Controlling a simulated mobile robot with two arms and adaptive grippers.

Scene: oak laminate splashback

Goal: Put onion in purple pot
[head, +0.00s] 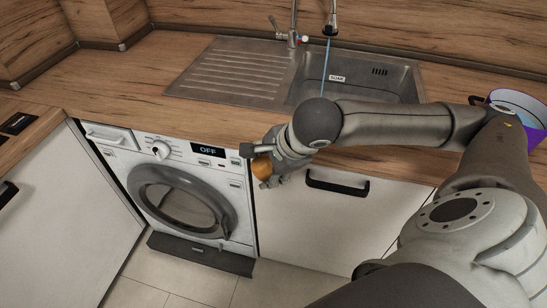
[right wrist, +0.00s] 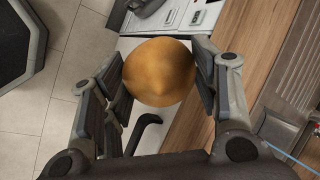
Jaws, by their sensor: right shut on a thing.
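The onion (right wrist: 160,72) is round and golden brown, and it is held between the two fingers of my right gripper (right wrist: 160,80) in the right wrist view. In the head view the onion (head: 262,167) shows partly behind the fingers of my right gripper (head: 260,166), in front of the counter edge near the washing machine. The purple pot (head: 521,107) stands on the counter at the far right of the head view, partly hidden by my right arm. It looks pale blue inside. The onion is well to the left of the pot. My left gripper is not in view.
A steel sink (head: 352,75) with a drainboard (head: 230,72) is set into the wooden counter (head: 130,70). A tap (head: 292,38) stands behind it, and a thin blue stream falls into the basin. A washing machine (head: 185,185) sits below the counter. The counter left of the drainboard is clear.

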